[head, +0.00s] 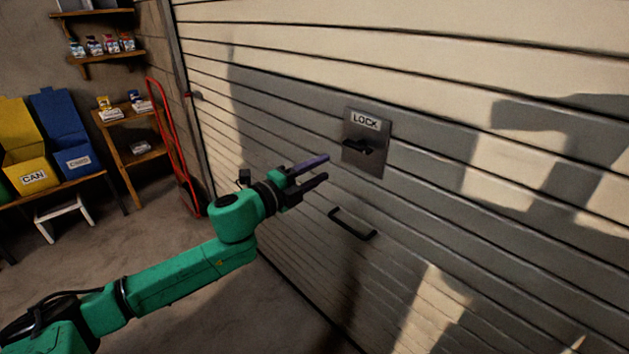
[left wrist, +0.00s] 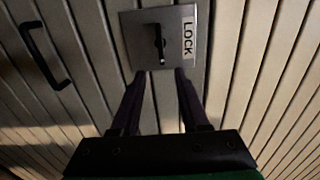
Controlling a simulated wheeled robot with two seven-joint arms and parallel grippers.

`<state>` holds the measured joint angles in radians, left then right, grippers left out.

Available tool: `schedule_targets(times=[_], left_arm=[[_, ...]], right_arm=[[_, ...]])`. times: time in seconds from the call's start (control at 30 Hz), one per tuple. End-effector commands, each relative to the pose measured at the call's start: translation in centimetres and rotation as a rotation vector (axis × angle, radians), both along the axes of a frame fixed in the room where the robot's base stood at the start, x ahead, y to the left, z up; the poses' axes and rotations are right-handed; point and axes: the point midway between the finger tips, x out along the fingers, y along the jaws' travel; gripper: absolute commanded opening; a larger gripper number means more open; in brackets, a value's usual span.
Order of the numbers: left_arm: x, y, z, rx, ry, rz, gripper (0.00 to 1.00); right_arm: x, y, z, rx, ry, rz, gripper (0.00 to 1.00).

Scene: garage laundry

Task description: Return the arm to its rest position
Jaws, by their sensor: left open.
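My left arm (head: 190,270) is green and reaches out from the lower left toward the garage door in the head view. My left gripper (head: 326,168) is open and empty, with its dark fingers spread just short of the lock plate. The left gripper also shows in the left wrist view (left wrist: 160,78), its two fingertips pointing at the lower edge of the plate. The lock plate (head: 377,128) is grey metal with a LOCK label and a black handle (head: 366,147). The handle also shows in the left wrist view (left wrist: 159,42). My right gripper is not in view.
The slatted garage door (head: 450,180) fills the right, with a black pull handle (head: 352,224) below the lock. At the left stand a yellow bin (head: 27,172), a blue bin (head: 75,160), a white stool (head: 62,214), a wooden shelf (head: 135,155) and a red hand truck (head: 172,140). The floor between is clear.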

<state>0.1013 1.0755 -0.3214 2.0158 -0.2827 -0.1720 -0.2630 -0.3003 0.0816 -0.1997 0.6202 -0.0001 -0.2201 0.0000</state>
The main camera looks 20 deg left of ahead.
Motion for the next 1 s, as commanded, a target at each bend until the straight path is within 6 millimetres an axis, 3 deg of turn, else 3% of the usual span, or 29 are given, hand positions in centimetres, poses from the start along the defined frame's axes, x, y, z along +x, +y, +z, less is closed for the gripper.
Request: schedule_targets(times=[0.2,0.7,0.77,0.87,1.0], left_arm=[[-1.4,0.4,0.0,0.002,0.000,-0.004,0.45],[-1.1,1.1,-0.6,-0.014,0.015,0.014,0.45],[-0.4,2.7,-2.2,-0.048,0.049,0.054,0.45],[1.0,7.1,-7.9,-0.154,0.160,0.173,0.45],[0.3,13.4,-19.6,-0.334,0.366,0.380,0.45]], right_arm=[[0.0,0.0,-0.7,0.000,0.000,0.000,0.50],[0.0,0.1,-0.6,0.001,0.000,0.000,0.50],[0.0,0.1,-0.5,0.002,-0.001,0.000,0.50],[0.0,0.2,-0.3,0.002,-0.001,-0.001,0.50],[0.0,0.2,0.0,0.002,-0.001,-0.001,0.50]])
